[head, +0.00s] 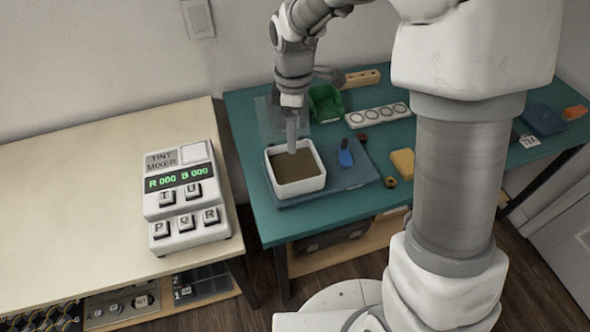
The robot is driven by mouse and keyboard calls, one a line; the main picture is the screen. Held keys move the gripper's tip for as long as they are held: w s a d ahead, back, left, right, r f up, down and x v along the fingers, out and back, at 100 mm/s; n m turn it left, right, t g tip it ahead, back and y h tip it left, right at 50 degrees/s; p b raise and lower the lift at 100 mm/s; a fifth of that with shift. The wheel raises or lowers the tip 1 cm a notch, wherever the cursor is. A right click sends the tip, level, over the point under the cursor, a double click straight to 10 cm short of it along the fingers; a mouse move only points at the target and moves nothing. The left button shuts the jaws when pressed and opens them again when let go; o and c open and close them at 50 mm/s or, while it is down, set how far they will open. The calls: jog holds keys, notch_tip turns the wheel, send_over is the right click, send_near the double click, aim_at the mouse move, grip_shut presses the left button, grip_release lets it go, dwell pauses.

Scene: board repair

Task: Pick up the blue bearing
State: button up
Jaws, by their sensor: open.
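A small blue object (345,157) with a darker upper part lies on the dark blue mat, just right of the white tub. It is the only small bright blue thing I see, but it is too small to tell whether it is the blue bearing. My gripper (292,148) points down over the white tub (298,187), which is filled with brown grainy material. The gripper is open and sits left of the blue object, apart from it. The gap between its fingers is hard to see from this angle.
The dark blue mat (352,178) lies on the teal table (252,120). Around it are a green bin (326,103), a white strip with round recesses (378,115), a yellow block (402,162) and a small brown ring (390,182). A tint mixer (185,195) stands on the left table.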

jog(key=b, duration=0.1)
send_over(295, 170)
notch_tip(295, 170, down, 6)
jog(key=shift+w+a+f, duration=0.1)
jog(key=shift+f, duration=0.05)
jog(key=shift+f+b, duration=0.7)
jog(key=shift+f, duration=2.1)
grip_shut()
